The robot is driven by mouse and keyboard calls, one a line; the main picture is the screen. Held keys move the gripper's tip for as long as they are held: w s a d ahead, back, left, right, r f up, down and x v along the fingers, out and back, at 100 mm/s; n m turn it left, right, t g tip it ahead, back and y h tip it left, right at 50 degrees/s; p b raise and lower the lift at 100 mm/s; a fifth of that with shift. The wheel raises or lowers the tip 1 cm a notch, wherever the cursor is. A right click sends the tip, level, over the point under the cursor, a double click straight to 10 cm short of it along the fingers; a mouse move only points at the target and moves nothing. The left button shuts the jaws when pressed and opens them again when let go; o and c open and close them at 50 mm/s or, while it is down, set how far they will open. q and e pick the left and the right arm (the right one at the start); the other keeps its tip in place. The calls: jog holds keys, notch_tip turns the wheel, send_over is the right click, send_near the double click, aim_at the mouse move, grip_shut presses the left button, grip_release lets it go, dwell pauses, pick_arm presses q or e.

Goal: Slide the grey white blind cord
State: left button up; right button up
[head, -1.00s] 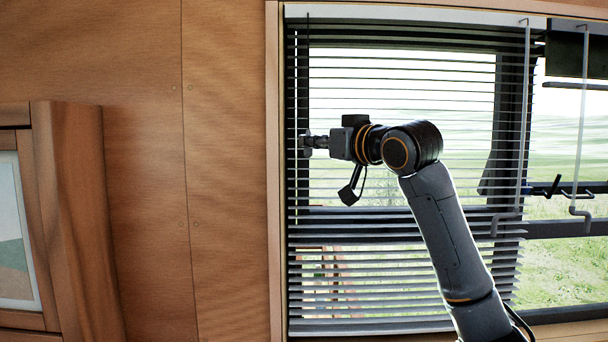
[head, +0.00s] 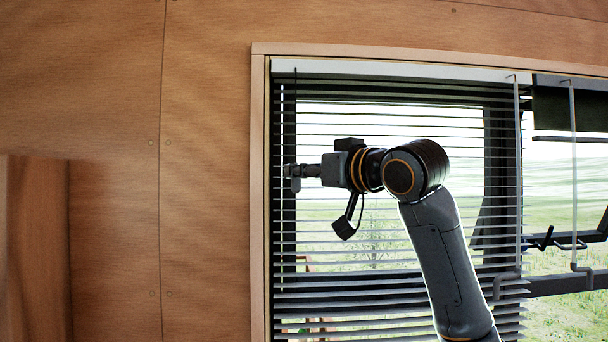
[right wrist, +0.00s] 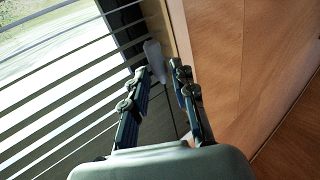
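The grey white blind cord (head: 296,184) hangs at the left side of the window blind (head: 400,290), and its pale end piece shows at my right gripper's fingertips. My right gripper (head: 297,171) reaches in from the right in front of the blind. In the right wrist view the pale end of the cord (right wrist: 155,60) is at the tips of my right gripper (right wrist: 161,72). The two fingers are apart, with a gap beside the cord's end; I cannot tell whether either finger touches it. My left gripper is not in view.
The wooden window frame (head: 258,200) runs close to the left of the cord, with wood wall (head: 205,200) beyond it. A wooden cabinet edge (head: 38,245) is at lower left. Grey hanging rods (head: 517,180) are at the window's right.

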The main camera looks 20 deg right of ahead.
jog(key=v, duration=1.2)
dwell(0.4)
